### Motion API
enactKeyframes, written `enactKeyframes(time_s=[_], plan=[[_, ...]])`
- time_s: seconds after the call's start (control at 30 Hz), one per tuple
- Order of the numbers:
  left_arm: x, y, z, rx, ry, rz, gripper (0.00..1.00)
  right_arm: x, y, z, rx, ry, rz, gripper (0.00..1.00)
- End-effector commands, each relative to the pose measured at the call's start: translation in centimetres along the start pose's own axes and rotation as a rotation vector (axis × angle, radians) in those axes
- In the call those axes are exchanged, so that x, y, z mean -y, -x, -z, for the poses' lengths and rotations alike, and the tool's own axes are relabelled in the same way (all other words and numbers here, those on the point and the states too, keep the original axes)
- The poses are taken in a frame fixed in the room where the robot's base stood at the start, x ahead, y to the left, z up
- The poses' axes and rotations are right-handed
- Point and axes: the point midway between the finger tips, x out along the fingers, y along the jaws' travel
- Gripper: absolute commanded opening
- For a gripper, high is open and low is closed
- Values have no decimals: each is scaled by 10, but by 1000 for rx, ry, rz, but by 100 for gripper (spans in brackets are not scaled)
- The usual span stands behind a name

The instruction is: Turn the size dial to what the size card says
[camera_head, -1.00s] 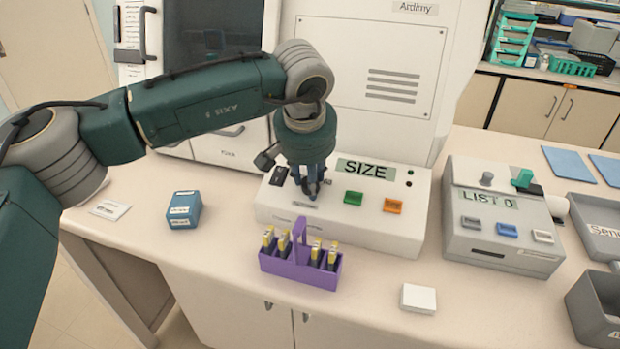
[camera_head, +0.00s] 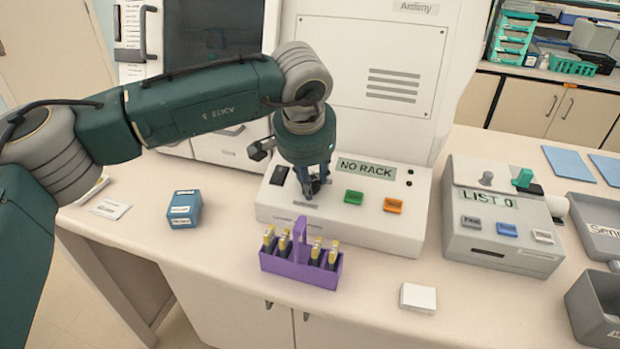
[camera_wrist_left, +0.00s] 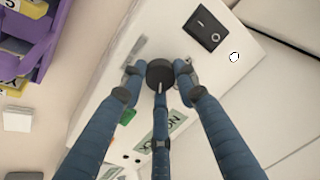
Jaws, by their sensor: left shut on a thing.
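The size dial (camera_wrist_left: 160,73) is a round black knob with a white mark in the left wrist view. My left gripper (camera_head: 312,190) points down over the white control box (camera_head: 400,225); its blue fingers are shut on the dial, and they hide most of it in the head view. The box's display (camera_head: 366,168) reads "NO RACK". A small white card (camera_head: 110,208) lies at the left of the counter and another white block or card (camera_head: 418,298) at the front; I cannot read either and cannot tell which is the size card. My right gripper is not in view.
A black rocker switch (camera_head: 279,175), a green button (camera_head: 353,197) and an orange button (camera_head: 393,205) are near the dial. A purple rack (camera_head: 300,270) with several yellow-topped items stands in front. A blue box (camera_head: 184,209) is left; a grey "LIST 0" device (camera_head: 500,245) is right.

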Motion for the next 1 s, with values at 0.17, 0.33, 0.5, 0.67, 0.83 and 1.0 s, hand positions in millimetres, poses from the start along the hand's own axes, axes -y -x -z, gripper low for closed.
enactKeyframes(time_s=[0.17,0.33,0.5,0.67,0.83,1.0], plan=[[3,4,5,-15,3,5,38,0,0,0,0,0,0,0],[2,3,3,-10,2,3,49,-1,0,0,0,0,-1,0],[1,2,2,-6,1,2,49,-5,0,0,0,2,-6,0],[1,15,3,-9,1,2,49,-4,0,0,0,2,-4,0],[2,49,3,-10,1,4,49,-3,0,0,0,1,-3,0],[1,85,3,-10,2,3,49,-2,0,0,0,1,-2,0]])
